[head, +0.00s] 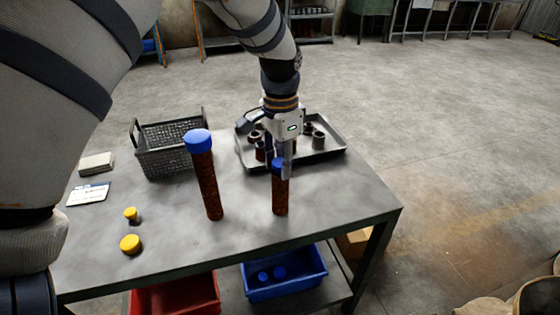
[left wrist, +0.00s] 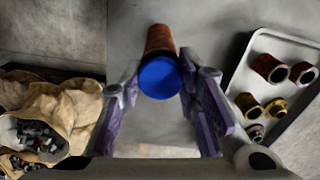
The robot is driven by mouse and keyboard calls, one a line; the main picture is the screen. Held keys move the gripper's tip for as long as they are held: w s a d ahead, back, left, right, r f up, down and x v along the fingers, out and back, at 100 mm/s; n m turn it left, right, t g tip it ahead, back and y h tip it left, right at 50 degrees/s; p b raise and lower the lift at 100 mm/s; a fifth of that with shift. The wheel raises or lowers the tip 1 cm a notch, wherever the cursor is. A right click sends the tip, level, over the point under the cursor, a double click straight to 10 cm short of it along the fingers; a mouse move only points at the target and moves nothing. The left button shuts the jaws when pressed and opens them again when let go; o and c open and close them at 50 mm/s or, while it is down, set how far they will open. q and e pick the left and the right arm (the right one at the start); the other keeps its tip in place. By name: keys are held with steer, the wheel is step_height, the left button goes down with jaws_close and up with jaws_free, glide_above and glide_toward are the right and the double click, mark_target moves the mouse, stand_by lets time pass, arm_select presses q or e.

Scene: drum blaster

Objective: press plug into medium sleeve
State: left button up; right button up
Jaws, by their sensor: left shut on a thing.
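The medium sleeve (head: 280,198), a rusty brown tube, stands upright near the table's front edge. A blue plug (head: 276,164) is at its top, partly hidden by my fingers. My left gripper (head: 281,166) points down there and is shut on the plug. In the left wrist view, the blue plug (left wrist: 160,78) lies between the purple fingers of the left gripper (left wrist: 160,72), with the sleeve (left wrist: 160,38) behind it. I cannot tell how deep the plug sits. A taller rusty sleeve (head: 208,185) with a blue plug (head: 198,141) on top stands to the left. My right gripper is not in view.
A grey metal tray (head: 333,155) with several fittings lies behind the gripper. A dark basket (head: 170,165) stands at the back left. Two yellow plugs (head: 130,244) lie at the front left. A red bin (head: 175,297) and a blue bin (head: 300,288) holding blue plugs are below the tabletop.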

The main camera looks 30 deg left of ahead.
arm_select(q)
steer(key=shift+s+d+f, duration=0.1)
steer(key=shift+s+f, duration=0.1)
steer(key=shift+f, duration=0.3)
steer(key=shift+s+f, duration=0.15)
steer(key=shift+f, duration=0.3)
steer(key=o, duration=1.1)
steer(key=shift+f, duration=0.1)
steer(key=shift+w, duration=0.3)
steer(key=shift+r, duration=0.4)
steer(key=o, duration=0.6)
steer(key=shift+r, duration=0.1)
steer(key=shift+c, duration=0.2)
steer(key=shift+w, duration=0.1)
